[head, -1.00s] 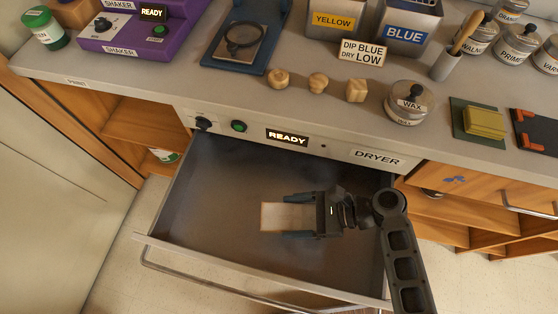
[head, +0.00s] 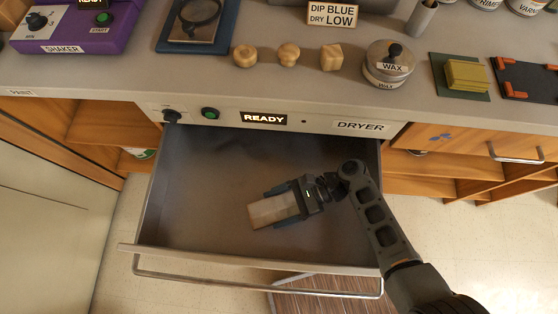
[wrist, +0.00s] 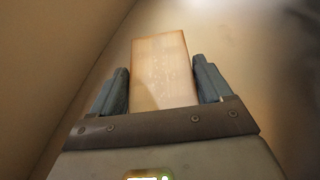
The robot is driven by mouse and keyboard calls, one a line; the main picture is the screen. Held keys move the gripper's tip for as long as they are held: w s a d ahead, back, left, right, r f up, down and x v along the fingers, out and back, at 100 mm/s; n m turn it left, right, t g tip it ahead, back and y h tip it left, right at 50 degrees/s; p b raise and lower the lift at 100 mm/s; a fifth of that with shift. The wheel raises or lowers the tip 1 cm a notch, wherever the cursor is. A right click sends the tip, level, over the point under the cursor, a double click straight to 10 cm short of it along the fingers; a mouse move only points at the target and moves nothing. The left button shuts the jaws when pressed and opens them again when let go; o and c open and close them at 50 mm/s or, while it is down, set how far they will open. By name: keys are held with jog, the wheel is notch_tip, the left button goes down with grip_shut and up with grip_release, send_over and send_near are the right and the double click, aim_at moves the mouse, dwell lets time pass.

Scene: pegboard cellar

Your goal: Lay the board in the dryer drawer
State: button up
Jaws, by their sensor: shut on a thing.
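The board (head: 272,211) is a small pale wooden rectangle. My gripper (head: 284,205) is shut on it, with a dark finger along each long side. Both are over the inside of the open dryer drawer (head: 190,215), towards its front right. In the wrist view the board (wrist: 163,75) sticks out past the fingertips of my gripper (wrist: 163,85), with the brown drawer interior behind it. I cannot tell whether the board touches the drawer floor. The dryer panel (head: 225,117) above shows READY.
The drawer's bar handle (head: 250,287) runs along the front. The rest of the drawer floor looks empty. On the counter above stand wooden knobs (head: 289,54), a wax tin (head: 388,64) and a yellow block (head: 467,74). A striped mat (head: 325,295) lies on the floor.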

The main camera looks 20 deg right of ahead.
jog(key=shift+f, duration=0.25)
jog(key=o, duration=1)
jog(key=shift+o, duration=0.2)
jog(key=shift+r, duration=0.15)
jog(key=p+v, duration=0.4)
jog(key=v, duration=0.7)
jog(key=shift+s+d, duration=0.1)
jog(key=shift+d, duration=0.45)
